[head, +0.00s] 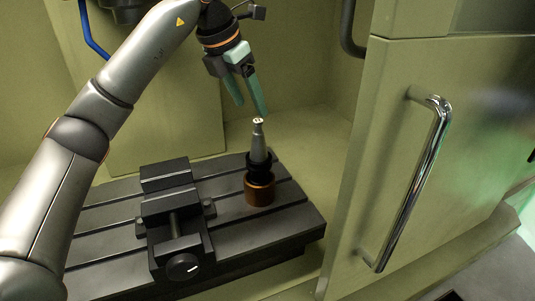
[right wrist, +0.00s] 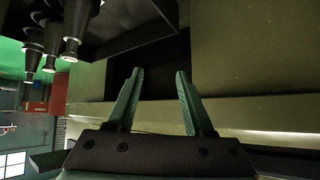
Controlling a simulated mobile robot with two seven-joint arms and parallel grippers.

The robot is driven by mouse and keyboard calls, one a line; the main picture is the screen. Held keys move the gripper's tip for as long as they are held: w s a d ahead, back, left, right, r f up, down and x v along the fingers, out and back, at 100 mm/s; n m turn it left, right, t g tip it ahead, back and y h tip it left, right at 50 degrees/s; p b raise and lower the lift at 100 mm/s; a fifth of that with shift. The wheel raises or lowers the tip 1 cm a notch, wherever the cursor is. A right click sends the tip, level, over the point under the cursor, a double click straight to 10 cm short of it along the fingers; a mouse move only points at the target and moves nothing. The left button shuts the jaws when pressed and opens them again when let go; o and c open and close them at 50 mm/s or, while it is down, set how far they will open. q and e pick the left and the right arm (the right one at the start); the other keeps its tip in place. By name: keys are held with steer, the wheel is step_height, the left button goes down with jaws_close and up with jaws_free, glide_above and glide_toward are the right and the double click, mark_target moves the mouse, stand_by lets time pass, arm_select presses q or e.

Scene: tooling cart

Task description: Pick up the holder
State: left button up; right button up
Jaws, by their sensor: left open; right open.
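The holder (head: 259,150) is a grey cone with a black collar. It stands upright in a copper-brown round base (head: 260,190) on the slotted black machine table (head: 232,233). My left gripper (head: 252,110) is open and empty just above the holder's tip, with green fingers pointing down. In the head view it looks slightly apart from the tip. My right gripper (right wrist: 158,102) is open and empty in the right wrist view, away from the holder. The right gripper does not show in the head view.
A black vise (head: 175,222) sits on the table left of the holder. A machine door (head: 385,150) with a chrome handle (head: 418,180) stands at the right. Several dark tool holders (right wrist: 52,38) hang at the upper left of the right wrist view.

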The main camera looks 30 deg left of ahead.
mark_target(260, 132)
arm_select(q)
steer(key=x, duration=0.6)
steer(key=shift+f, duration=0.25)
steer(key=x, duration=0.2)
steer(key=p+x, duration=0.1)
steer(key=x, duration=0.2)
steer(key=shift+w+a+f, duration=0.2)
steer(key=shift+f, duration=0.1)
jaws_close()
stand_by(0.7)
steer(key=shift+r, duration=0.15)
